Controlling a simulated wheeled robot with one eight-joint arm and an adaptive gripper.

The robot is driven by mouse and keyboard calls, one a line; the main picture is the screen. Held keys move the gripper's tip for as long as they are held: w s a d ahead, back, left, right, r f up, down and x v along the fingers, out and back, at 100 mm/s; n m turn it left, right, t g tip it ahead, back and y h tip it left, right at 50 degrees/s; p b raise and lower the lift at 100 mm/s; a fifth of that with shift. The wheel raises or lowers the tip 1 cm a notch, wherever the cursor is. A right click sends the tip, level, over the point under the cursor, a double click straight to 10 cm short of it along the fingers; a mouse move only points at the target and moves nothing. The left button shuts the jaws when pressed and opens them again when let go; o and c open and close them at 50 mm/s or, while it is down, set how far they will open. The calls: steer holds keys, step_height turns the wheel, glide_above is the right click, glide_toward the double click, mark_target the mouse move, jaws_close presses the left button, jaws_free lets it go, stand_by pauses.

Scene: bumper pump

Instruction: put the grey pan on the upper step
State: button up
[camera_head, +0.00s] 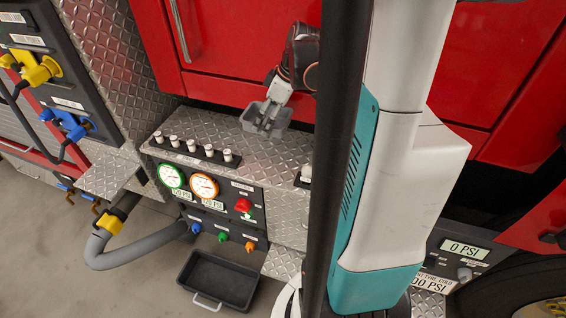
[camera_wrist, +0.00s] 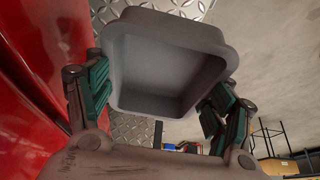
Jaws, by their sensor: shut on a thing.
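The grey pan (camera_head: 262,118) is a small square open pan at or just above the diamond-plate upper step (camera_head: 205,128) of the red truck; I cannot tell if it touches the step. My gripper (camera_head: 270,112) reaches down to it from the upper right. In the wrist view the pan (camera_wrist: 168,65) fills the middle, with its hollow facing the camera. The green-padded fingers of my gripper (camera_wrist: 160,100) are shut on it, one at each side. Part of the pan is hidden behind the fingers in the head view.
A row of white-topped levers (camera_head: 193,146) lines the step's front edge, above gauges (camera_head: 203,186) and knobs. A black tray (camera_head: 217,280) lies on the floor below. A grey hose (camera_head: 140,252) bends out at left. Red truck panels (camera_head: 235,40) rise behind the step.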

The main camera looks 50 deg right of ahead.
mark_target(267, 165)
step_height(267, 165, down, 17)
steer(key=b, duration=0.5)
steer(key=shift+f+b, duration=0.2)
steer(key=shift+b, duration=0.1)
steer(key=o, duration=1.2)
steer(key=shift+r, duration=0.1)
steer(key=p+v, duration=0.4)
steer(key=v, duration=0.8)
steer(key=shift+r, duration=0.1)
steer(key=shift+w, duration=0.1)
